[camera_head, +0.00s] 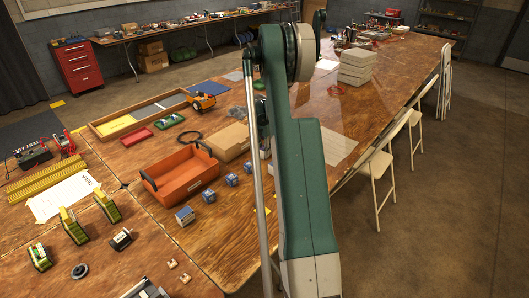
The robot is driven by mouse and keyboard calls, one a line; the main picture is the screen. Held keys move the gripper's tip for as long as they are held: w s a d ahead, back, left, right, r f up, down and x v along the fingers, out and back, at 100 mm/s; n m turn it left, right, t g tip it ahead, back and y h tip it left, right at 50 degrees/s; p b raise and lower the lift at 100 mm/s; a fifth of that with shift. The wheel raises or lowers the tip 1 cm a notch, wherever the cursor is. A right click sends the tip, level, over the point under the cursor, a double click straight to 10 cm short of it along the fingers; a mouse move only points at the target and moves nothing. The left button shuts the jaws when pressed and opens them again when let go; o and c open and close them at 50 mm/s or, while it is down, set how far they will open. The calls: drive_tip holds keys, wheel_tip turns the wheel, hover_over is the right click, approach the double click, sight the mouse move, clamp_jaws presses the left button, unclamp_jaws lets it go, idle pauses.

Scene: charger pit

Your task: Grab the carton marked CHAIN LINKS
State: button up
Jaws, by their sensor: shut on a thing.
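Several small blue-and-grey cartons stand in a slanting row on the wooden table; the nearest carton (185,215) is at the lower left of the row, then come a second (210,195), a third (231,180) and another (248,167) close to my arm. Their print is too small to read, so I cannot tell which is marked CHAIN LINKS. My green arm stands upright across the middle of the view and covers the table behind it. My gripper is hidden behind the arm, and so is anything in it.
An orange tray (184,190) with dark handles stands left of the cartons, with a brown cardboard box (227,142) behind it. Green-yellow devices (72,228) stand at the lower left. White stacked boxes (356,68) are farther back. Folding chairs (377,180) line the right edge.

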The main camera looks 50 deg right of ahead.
drive_tip(key=shift+r, duration=0.1)
wheel_tip(320, 180, up, 10)
drive_tip(key=shift+f+p, duration=0.1)
drive_tip(key=shift+p, duration=0.85)
